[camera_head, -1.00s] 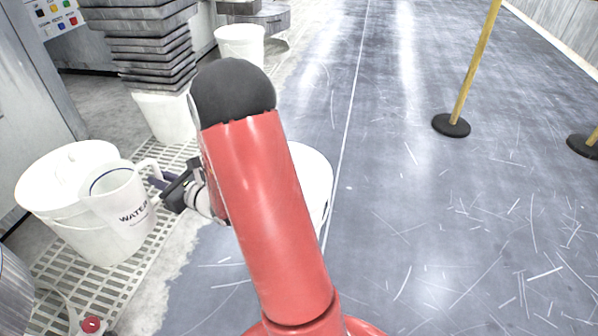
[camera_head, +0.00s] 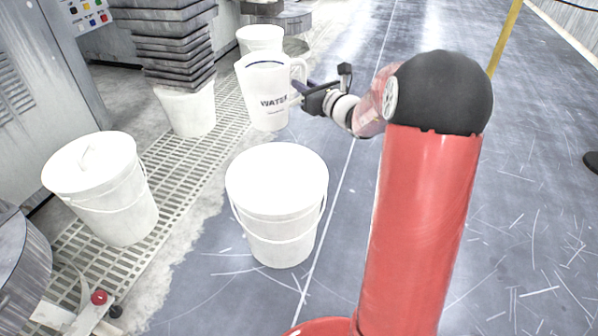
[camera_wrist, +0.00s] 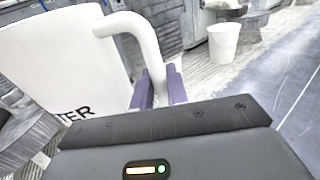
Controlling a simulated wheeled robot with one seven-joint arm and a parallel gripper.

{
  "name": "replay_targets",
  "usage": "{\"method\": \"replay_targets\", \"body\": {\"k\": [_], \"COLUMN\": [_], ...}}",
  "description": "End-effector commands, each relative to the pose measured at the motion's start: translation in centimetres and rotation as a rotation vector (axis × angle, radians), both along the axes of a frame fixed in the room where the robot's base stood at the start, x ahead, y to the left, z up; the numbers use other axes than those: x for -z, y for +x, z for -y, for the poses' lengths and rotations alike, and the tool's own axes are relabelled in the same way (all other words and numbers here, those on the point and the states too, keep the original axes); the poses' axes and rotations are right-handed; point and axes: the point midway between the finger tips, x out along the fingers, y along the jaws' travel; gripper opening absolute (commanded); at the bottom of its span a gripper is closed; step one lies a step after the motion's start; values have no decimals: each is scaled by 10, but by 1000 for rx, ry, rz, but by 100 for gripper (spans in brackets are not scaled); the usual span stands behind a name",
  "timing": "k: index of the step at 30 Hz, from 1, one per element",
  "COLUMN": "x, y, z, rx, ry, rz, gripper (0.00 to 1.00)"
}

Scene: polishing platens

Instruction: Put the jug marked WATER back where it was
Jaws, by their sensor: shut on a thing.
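The white jug marked WATER (camera_head: 266,97) is held up in the head view, close to upright, its handle on the right. My gripper (camera_head: 303,90) is shut on that handle from the right. In the wrist view the purple fingers of my gripper (camera_wrist: 158,90) close around the lower part of the handle, and the jug (camera_wrist: 68,62) fills the upper left with part of its lettering showing. In the head view the jug appears beyond a white lidded bucket (camera_head: 277,190) on the floor. I cannot tell its exact height.
Another white lidded bucket (camera_head: 103,187) stands on the floor grating (camera_head: 180,180) at the left. A white bin (camera_head: 188,108) stands under grey bellows, and another bin (camera_head: 258,38) is farther back. A yellow post (camera_head: 507,35) is at the right. Open dark floor lies right of centre.

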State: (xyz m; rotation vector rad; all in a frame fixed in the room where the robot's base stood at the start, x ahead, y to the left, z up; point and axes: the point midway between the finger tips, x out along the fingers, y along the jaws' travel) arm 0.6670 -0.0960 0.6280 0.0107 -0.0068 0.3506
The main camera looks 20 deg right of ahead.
Motion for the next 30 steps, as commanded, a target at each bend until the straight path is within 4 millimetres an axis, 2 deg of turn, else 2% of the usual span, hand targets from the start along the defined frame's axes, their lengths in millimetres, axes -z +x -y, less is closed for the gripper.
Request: {"method": "replay_targets", "body": {"k": [2,5,15,21,30], "x": [-3,9,94,136,157], "y": [1,1,1,1,1], "z": [1,2,2,2,2], "rx": [1,1,2,2,3], "ry": [2,4,6,5,3], "rz": [3,0,-2,1,3], "gripper": [0,0,0,0,0]}}
